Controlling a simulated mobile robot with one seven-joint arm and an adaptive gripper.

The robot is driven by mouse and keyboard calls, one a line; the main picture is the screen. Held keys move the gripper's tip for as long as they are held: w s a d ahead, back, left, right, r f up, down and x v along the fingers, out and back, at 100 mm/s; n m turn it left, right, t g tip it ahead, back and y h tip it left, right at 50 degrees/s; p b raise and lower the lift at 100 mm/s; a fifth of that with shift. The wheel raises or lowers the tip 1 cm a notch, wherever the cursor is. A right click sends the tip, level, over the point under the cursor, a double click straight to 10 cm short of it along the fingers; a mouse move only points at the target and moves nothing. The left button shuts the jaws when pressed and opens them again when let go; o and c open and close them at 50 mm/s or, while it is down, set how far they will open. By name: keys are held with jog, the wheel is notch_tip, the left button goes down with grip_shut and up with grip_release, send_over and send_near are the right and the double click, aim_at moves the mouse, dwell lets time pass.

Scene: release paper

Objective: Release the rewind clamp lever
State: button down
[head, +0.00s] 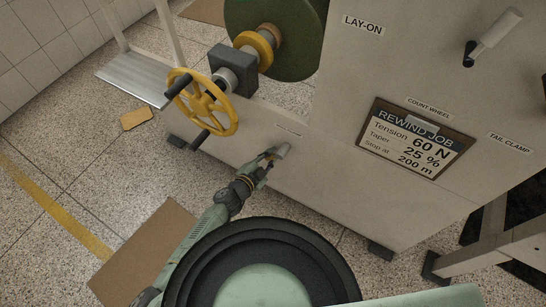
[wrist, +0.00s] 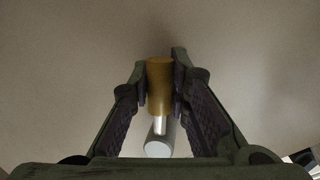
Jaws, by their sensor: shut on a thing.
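My gripper (head: 269,155) is at the lever, low on the panel. In the wrist view its two fingers (wrist: 160,88) stand on either side of the brass-coloured part and are shut on the lever. The fingers hide part of the lever in the head view.
A yellow handwheel (head: 202,102) with black grips stands up and left of my gripper, beside a green roll (head: 280,38). A job sign (head: 415,138) and another pale handle (head: 495,36) are on the panel to the right. A cardboard sheet (head: 143,252) lies on the floor.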

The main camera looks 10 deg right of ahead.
jog(key=shift+w+a+r+m, duration=0.1)
jog(key=shift+a+r+m, duration=0.15)
jog(key=shift+m, duration=0.15)
dwell(0.3)
jog(key=c, duration=1.5)
grip_release()
jog(key=v, duration=1.2)
jog(key=shift+d, duration=0.1)
